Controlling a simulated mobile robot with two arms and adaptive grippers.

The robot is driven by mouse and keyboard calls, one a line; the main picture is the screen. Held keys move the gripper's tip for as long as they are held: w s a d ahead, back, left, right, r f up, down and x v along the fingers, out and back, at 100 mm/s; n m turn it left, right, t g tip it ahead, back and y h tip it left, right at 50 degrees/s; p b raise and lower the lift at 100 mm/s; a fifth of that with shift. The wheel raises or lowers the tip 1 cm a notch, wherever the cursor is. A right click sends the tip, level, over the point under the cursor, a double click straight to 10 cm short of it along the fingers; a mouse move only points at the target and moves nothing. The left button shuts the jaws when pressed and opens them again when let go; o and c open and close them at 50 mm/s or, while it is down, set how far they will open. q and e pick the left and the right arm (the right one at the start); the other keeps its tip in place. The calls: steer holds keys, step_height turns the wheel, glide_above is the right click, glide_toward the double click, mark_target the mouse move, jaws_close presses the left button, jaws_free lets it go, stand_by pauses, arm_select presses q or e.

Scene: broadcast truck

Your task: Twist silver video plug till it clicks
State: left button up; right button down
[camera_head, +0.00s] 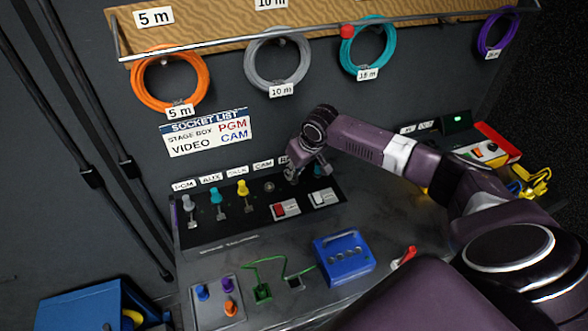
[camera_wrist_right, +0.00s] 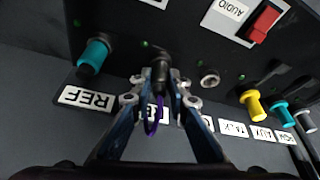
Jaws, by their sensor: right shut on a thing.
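My right gripper (camera_head: 305,173) is at the back of the black socket panel (camera_head: 235,222), between the CAM label and the teal plug. In the right wrist view its two fingers (camera_wrist_right: 160,88) are shut on a dark grey, metallic plug (camera_wrist_right: 161,70), whose tip meets the panel face. Whether it is fully seated or turned cannot be told. Beside the held plug is an empty silver ring socket (camera_wrist_right: 209,79), in line with CAM in the head view (camera_head: 269,186). My left gripper is not in view.
Grey (camera_head: 188,202), teal (camera_head: 216,195) and yellow (camera_head: 243,188) plugs stand in the panel's left sockets; a teal plug (camera_wrist_right: 93,55) stands at REF. Red (camera_head: 280,210) and white (camera_head: 322,197) switches sit in front. A blue box (camera_head: 344,257) stands on the bench. The wall sign (camera_head: 207,132) pairs VIDEO with CAM.

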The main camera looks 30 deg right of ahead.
steer(key=shift+r+m+h+p, duration=0.1)
steer(key=shift+m+h+p, duration=0.3)
steer(key=shift+m+p, duration=0.8)
steer(key=shift+p, duration=0.35)
steer(key=shift+m+h+p, duration=0.6)
steer(key=shift+m+p, duration=0.6)
steer(key=shift+p, duration=0.05)
steer(key=shift+m+p, duration=0.45)
steer(key=shift+m, duration=0.05)
steer(key=shift+m+g+h+p, duration=0.3)
steer(key=shift+m+h+p, duration=0.1)
steer(key=shift+m+p, duration=0.2)
steer(key=shift+m+g+h+p, duration=0.3)
steer(key=shift+m+p, duration=0.15)
steer(key=shift+m, duration=0.75)
